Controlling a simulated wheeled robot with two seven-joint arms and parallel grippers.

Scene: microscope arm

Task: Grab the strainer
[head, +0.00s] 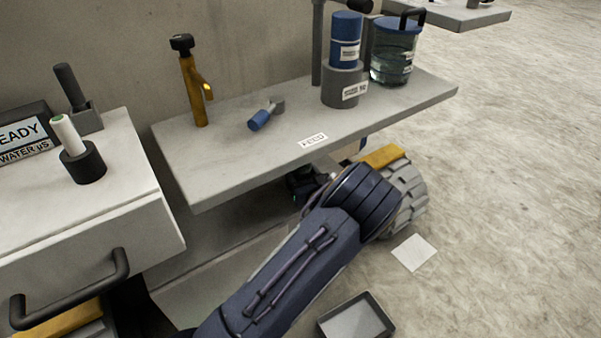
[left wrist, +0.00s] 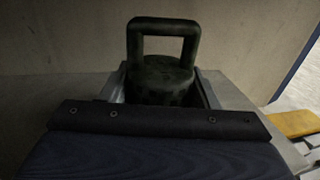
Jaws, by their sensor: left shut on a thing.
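In the left wrist view, a dark, mottled, round body with a squared loop handle on top, which I take for the strainer (left wrist: 163,78), stands upright. My left gripper (left wrist: 164,92) is shut on it, with grey fingers on either side. The near side of its lower part is hidden behind the dark edge of my wrist. In the head view my left arm reaches from the bottom under the front edge of the grey shelf, where the hand and the held thing are mostly hidden. My right gripper is in neither view.
A white drawer unit (head: 125,205) is at left. A dark-framed tray (head: 354,320) lies below.

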